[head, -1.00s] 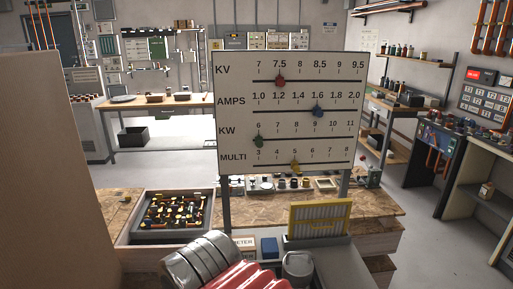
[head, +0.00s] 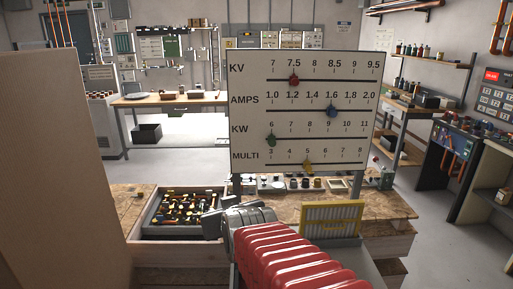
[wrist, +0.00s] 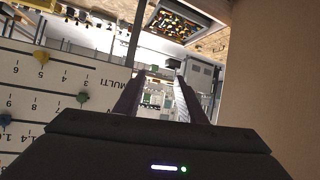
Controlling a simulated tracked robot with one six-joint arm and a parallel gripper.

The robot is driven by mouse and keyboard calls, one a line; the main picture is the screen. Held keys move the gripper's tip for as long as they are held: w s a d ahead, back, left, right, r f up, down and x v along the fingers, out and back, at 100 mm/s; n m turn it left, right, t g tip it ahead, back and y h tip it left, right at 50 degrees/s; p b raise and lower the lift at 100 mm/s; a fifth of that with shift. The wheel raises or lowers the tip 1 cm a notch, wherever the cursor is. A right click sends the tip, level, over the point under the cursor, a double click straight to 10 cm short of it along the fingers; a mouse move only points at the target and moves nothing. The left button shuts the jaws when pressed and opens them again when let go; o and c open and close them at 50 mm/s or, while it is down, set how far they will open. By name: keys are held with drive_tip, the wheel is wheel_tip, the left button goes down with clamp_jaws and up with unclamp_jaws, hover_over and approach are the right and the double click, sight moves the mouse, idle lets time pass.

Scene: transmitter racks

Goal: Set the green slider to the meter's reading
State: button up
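The white board (head: 300,150) bears four scale rows: KV, AMPS, KW and MULTI. The green slider (head: 271,140) sits at the left end of the KW rail, by 6. It also shows in the wrist view (wrist: 83,97), left of my fingers. The red slider (head: 293,79) is at 7.5 on KV, the blue slider (head: 332,111) near 1.6 on AMPS, the yellow slider (head: 308,165) near 5 on MULTI. My gripper (wrist: 158,85) is open and empty, beside the board, touching no slider. No meter dial is readable now.
A tray of small parts (head: 158,229) sits on the wooden bench (head: 388,206), left below the board.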

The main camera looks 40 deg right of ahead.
drive_tip(key=s+d+r+m+t+h, duration=0.1)
drive_tip(key=d+r+m+h, duration=0.1)
drive_tip(key=d, duration=0.6)
drive_tip(key=d+r+m+t+h, duration=0.1)
drive_tip(key=d+r+h, duration=0.3)
drive_tip(key=d, duration=0.5)
drive_tip(key=shift+s+r+m+t+h, duration=0.3)
drive_tip(key=shift+s+r+m, duration=0.1)
drive_tip(key=shift+m, duration=0.1)
drive_tip(key=shift+w, duration=0.1)
approach(272, 143)
drive_tip(key=shift+x, duration=3.95)
drive_tip(key=shift+f, duration=0.1)
drive_tip(key=shift+c, duration=0.5)
clamp_jaws()
